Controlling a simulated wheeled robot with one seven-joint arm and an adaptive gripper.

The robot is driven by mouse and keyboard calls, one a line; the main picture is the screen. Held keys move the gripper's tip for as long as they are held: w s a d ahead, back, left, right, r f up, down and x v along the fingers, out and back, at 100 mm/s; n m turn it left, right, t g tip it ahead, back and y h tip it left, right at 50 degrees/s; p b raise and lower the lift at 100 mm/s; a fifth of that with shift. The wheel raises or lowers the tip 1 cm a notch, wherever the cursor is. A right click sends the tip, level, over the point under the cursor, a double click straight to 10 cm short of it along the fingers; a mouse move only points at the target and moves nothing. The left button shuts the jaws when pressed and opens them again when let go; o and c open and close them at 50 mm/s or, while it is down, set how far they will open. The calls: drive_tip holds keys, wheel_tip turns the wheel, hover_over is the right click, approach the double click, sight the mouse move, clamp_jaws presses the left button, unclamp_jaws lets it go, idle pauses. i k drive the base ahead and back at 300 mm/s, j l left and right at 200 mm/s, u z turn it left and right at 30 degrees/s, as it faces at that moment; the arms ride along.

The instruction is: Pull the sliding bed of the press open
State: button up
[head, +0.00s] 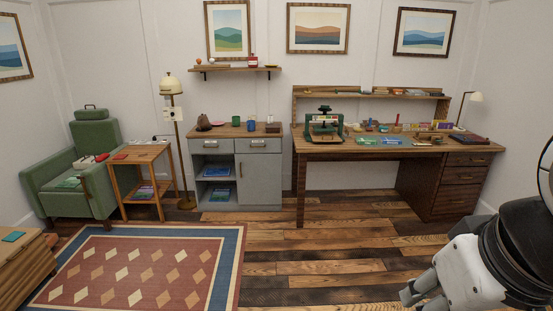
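The press (324,125) is a small green machine with a dark top. It stands upright at the left end of the brown wooden desk (378,151). Its sliding bed is too small at this distance to tell whether it is in or out. My gripper (422,299) is at the bottom right, low over the floor in the picture and far from the press. Its two grey fingertips show apart, with nothing seen between them.
Several small items and a lamp (475,97) crowd the desk right of the press. A grey cabinet (259,175) stands left of the desk. A patterned rug (230,262) lies at the left. The plank floor (325,240) before the desk is clear.

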sight(317, 137)
drive_tip(key=i, duration=2.5)
drive_tip(key=i+z, duration=0.15)
drive_tip(key=i, duration=0.45)
drive_tip(key=i+j, duration=0.15)
drive_tip(key=i, duration=0.5)
drive_tip(key=i+j+z, duration=0.1)
drive_tip(key=i+z, duration=0.15)
drive_tip(key=i, duration=0.15)
drive_tip(key=i+j+z, duration=0.2)
drive_tip(key=i, duration=0.2)
